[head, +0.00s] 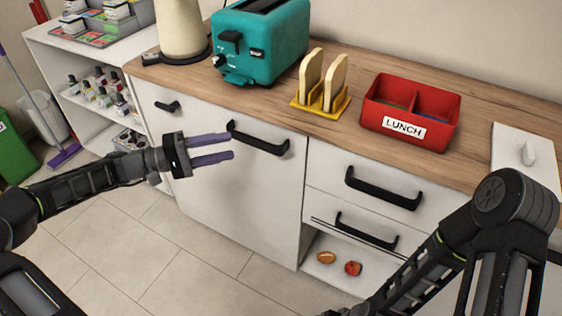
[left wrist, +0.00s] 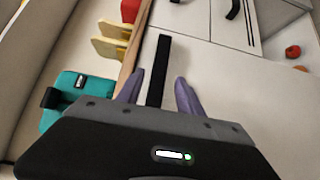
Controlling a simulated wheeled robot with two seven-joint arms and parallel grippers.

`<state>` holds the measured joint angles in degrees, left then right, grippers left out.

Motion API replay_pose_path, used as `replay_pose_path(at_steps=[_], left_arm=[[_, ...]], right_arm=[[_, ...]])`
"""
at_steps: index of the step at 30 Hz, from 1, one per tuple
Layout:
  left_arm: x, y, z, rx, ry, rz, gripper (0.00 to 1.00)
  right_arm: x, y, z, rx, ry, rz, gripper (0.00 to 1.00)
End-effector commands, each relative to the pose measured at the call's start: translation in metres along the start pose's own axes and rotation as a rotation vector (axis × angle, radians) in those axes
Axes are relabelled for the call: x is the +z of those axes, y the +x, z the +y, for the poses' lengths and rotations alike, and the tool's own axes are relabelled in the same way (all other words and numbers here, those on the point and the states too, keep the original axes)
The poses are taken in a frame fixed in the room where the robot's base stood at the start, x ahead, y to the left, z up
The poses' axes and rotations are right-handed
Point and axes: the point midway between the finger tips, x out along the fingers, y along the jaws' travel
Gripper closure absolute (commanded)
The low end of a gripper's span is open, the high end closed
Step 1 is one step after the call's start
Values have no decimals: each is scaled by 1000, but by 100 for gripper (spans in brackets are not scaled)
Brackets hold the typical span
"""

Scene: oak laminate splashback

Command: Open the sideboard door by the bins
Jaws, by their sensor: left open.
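The white sideboard door (head: 235,185) is shut, flush with the front. Its long black bar handle (head: 260,139) is near the top right corner. My left gripper (head: 222,147) has purple fingers, spread open and empty, in front of the door by the handle's left end. In the left wrist view the handle (left wrist: 160,65) runs away from the camera, its near end between the fingertips (left wrist: 157,86). I cannot tell whether they touch it.
The worktop holds a teal toaster (head: 260,40), bread rack (head: 320,95), red lunch box (head: 408,108) and a kettle (head: 182,30). Drawers (head: 365,190) and an open shelf with food stand right of the door. A green bin (head: 14,150) is at far left. The floor before the door is clear.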

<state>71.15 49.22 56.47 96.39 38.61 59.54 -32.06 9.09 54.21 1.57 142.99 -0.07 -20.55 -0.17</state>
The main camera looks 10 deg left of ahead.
Motion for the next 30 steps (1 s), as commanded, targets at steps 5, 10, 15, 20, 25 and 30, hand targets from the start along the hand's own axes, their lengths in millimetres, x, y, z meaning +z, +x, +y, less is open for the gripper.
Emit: replay_pose_path(at_steps=[5,10,15,20,25,30], left_arm=[[0,0,2,3,1,-2,56],[1,2,2,1,0,-3,56],[1,16,1,2,-1,-5,56],[2,40,1,3,-1,-7,56],[2,65,0,1,-1,-5,56],[1,78,0,0,-2,-4,56]], right_arm=[[0,-1,-1,-1,-1,1,10],[0,-1,-1,-1,-1,1,10],[0,1,0,0,0,0,10],[0,3,1,0,0,0,10],[0,5,2,0,1,0,10],[0,6,2,0,1,0,10]])
